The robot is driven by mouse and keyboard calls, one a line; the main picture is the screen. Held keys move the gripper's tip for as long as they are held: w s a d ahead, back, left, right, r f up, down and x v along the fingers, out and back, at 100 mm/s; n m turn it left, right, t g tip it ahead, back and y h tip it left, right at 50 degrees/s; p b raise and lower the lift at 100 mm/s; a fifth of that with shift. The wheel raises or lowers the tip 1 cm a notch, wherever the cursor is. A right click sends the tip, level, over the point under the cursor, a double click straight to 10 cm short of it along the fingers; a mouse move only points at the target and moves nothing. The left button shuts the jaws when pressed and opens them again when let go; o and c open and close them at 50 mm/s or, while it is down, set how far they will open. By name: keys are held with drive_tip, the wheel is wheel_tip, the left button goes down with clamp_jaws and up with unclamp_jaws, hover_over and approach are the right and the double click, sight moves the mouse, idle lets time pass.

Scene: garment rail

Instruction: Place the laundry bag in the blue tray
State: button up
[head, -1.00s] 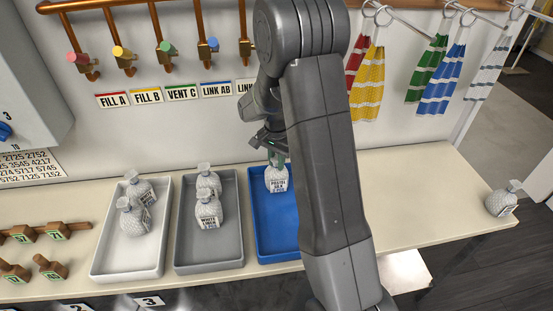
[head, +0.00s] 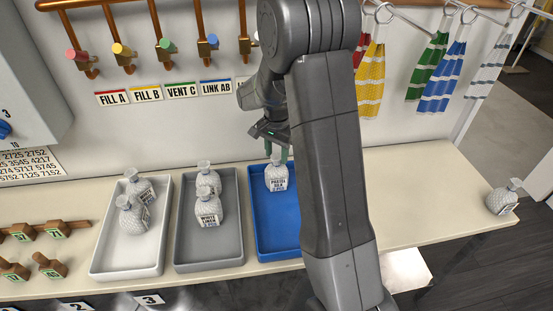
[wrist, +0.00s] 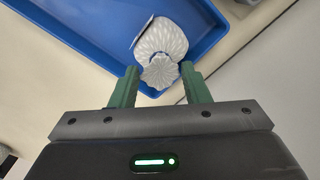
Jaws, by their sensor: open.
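A white laundry bag (head: 276,174) with a dark-lettered label stands upright in the blue tray (head: 262,235), near its back. The same bag shows in the wrist view (wrist: 160,42), its gathered top toward my gripper. My gripper (wrist: 160,84) is open, its two green fingers on either side of the bag's top with gaps to it. In the head view my gripper (head: 277,150) is just above and behind the bag, partly hidden by my arm. The right part of the blue tray is hidden behind my arm.
A grey tray (head: 210,259) and a white tray (head: 128,266) stand to the left, each holding two bags. Brown valve pieces (head: 50,266) lie at far left. Striped cloths (head: 440,80) hang at upper right.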

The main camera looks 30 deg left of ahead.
wheel_tip(320, 180, up, 5)
drive_tip(key=shift+f, duration=0.1)
